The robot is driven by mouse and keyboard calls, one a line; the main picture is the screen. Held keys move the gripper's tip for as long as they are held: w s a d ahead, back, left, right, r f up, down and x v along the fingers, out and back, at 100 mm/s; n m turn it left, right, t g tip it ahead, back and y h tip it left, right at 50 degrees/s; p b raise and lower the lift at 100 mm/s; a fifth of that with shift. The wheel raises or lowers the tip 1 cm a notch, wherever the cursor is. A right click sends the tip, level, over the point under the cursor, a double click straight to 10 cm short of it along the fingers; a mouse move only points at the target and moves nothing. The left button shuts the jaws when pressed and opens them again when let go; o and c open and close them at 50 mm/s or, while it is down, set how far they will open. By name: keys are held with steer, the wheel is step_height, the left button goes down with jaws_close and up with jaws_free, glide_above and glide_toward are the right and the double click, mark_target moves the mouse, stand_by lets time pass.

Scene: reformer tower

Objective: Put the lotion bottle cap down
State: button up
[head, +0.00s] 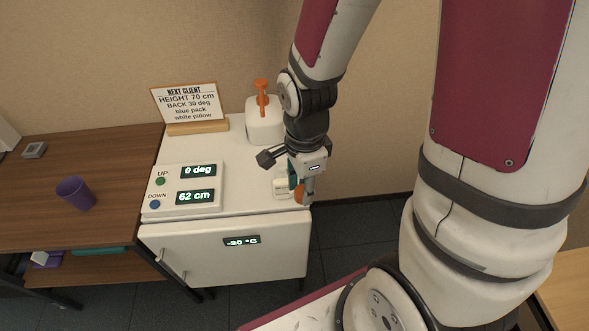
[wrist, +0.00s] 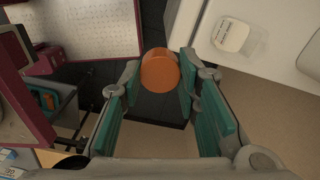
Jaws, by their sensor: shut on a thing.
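The lotion bottle cap (wrist: 160,73) is a round orange piece held between my fingertips in the wrist view. In the head view only a sliver of the orange cap (head: 299,194) shows beside a finger. My gripper (head: 301,190) is shut on it at the right front corner of the white cabinet top, pointing down. The wrist view shows dark floor behind the cap, and my gripper (wrist: 159,76) with its green-padded fingers on both sides. A small white container (head: 281,188), possibly the lotion bottle, stands on the cabinet just left of my gripper; it also shows in the wrist view (wrist: 231,36).
The white cabinet (head: 225,262) carries a control box (head: 183,190), a white bottle with an orange pump (head: 264,128) and a note sign (head: 189,104). A brown table (head: 110,160) with a purple cup (head: 75,193) is left. The cabinet's middle top is clear.

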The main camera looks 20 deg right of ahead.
steer(key=a+f+b, duration=0.1)
steer(key=a+f, duration=0.7)
steer(key=f, duration=0.1)
steer(key=w+b, duration=0.1)
steer(key=b, duration=0.1)
steer(key=w+b, duration=0.2)
steer(key=b, duration=0.1)
steer(key=w+b, duration=0.2)
steer(key=b, duration=0.1)
steer(key=shift+a+f, duration=0.35)
steer(key=shift+a, duration=0.05)
steer(key=b, duration=0.3)
steer(key=shift+d+f, duration=0.1)
steer(key=w, duration=0.3)
steer(key=w+a, duration=0.1)
steer(key=w, duration=0.6)
steer(key=shift+w+a+f, duration=0.15)
steer(key=shift+a+f, duration=0.2)
steer(key=shift+f+b, duration=0.45)
steer(key=shift+f, duration=1.3)
steer(key=shift+f, duration=0.1)
